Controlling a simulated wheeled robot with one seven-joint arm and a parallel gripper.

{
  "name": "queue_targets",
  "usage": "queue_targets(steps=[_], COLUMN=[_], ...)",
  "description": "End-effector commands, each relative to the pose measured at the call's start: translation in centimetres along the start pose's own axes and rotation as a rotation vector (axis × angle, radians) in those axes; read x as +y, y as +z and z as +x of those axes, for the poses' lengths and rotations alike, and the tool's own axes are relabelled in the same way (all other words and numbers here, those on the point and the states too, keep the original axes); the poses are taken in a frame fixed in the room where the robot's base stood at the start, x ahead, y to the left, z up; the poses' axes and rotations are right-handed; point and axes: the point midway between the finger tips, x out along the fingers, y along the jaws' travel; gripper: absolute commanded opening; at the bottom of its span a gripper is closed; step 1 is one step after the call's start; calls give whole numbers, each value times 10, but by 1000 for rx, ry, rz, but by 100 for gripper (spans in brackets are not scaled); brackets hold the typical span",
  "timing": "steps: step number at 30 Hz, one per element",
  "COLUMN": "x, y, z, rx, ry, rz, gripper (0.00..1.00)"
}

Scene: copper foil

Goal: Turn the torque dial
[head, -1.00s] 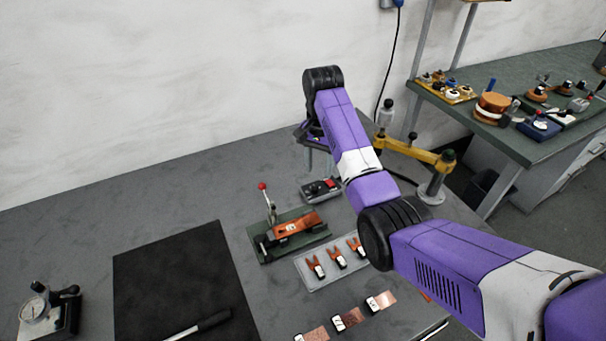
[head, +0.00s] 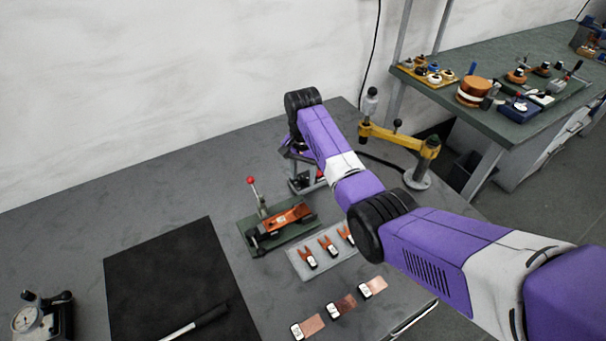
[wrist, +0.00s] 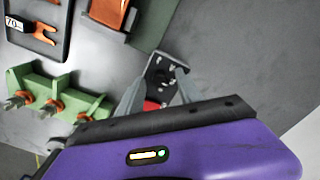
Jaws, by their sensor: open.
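A small dark device with a red part sits on the grey bench behind the green fixture. In the wrist view its dark top plate (wrist: 165,78) and red part (wrist: 152,105) show between my fingers. In the head view it is mostly hidden by my gripper (head: 306,180), with a bit of red showing. I cannot tell which part of it is the dial. My gripper also shows in the wrist view (wrist: 158,80), open, with its fingers on either side of the device. Whether they touch it is unclear.
The green fixture (head: 250,236) with a red-knobbed lever (head: 252,181) stands close in front. A tray of copper forks (head: 307,272) lies nearer, and a yellow jointed stand (head: 400,137) stands to the right. A green terminal block (wrist: 45,92) shows in the wrist view. The bench's back left is clear.

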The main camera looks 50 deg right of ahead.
Motion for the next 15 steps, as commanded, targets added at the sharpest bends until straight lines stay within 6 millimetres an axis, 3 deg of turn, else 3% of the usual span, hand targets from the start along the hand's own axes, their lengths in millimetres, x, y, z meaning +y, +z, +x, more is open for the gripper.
queue_targets(steps=[2,8,15], x=[0,0,0], y=[0,0,0], z=[0,0,-1], rx=[0,0,0], ry=[0,0,1], rz=[0,0,-5], gripper=[39,0,0])
